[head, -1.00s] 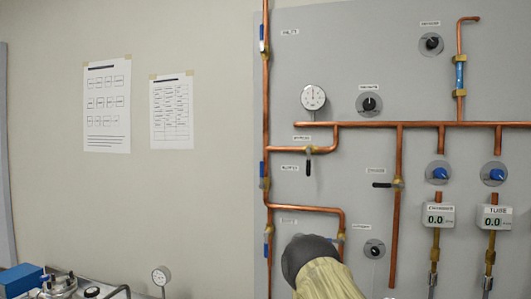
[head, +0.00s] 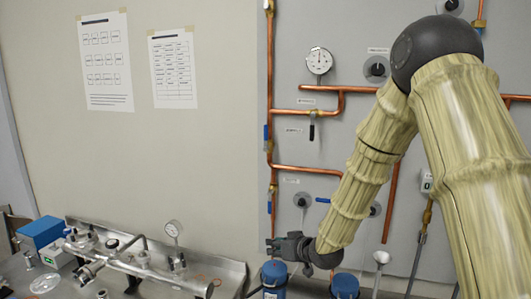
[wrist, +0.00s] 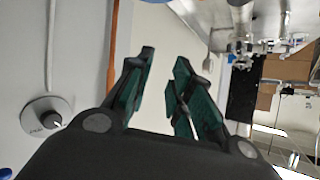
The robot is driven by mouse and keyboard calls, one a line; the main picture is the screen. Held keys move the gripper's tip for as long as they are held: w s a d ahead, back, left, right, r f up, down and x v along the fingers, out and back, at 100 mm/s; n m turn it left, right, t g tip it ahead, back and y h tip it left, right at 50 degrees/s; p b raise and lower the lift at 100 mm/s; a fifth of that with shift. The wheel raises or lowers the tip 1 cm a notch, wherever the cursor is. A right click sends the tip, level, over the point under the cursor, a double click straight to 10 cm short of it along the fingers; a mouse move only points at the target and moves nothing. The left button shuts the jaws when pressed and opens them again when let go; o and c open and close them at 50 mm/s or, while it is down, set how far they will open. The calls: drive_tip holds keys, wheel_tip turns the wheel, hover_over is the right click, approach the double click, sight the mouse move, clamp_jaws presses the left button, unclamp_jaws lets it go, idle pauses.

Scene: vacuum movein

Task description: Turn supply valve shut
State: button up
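The labels are too small to read, so I cannot tell which valve is the supply valve. Blue-handled valves sit on the left copper pipe: an upper one (head: 266,138) and a lower one (head: 269,205), both handles upright. Another blue handle (head: 323,200) lies level beside my forearm, which hides part of its pipe. My gripper (head: 272,245) is below these handles, pointing left, in front of the panel's lower left. In the wrist view, my gripper (wrist: 161,88) has its fingers apart with nothing between them.
A round knob (head: 302,200) is above my gripper. A blue canister (head: 273,274) stands just below it, another (head: 345,284) to the right. A metal bench with piping (head: 140,262) and a blue box (head: 40,232) is at lower left.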

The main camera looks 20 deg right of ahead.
drive_tip(key=w+d+r+n+t+y, duration=0.1)
drive_tip(key=w+r, duration=0.1)
drive_tip(key=r, duration=0.6)
drive_tip(key=w+d+r+t, duration=0.1)
drive_tip(key=w+r+t, duration=0.15)
drive_tip(key=r, duration=0.65)
drive_tip(key=n+t+y, duration=0.1)
drive_tip(key=n+y, duration=0.1)
approach(267, 130)
drive_tip(key=shift+p+x, duration=2.55)
drive_tip(key=shift+x, duration=2.85)
drive_tip(key=shift+d, duration=0.1)
drive_tip(key=shift+c, duration=0.5)
clamp_jaws()
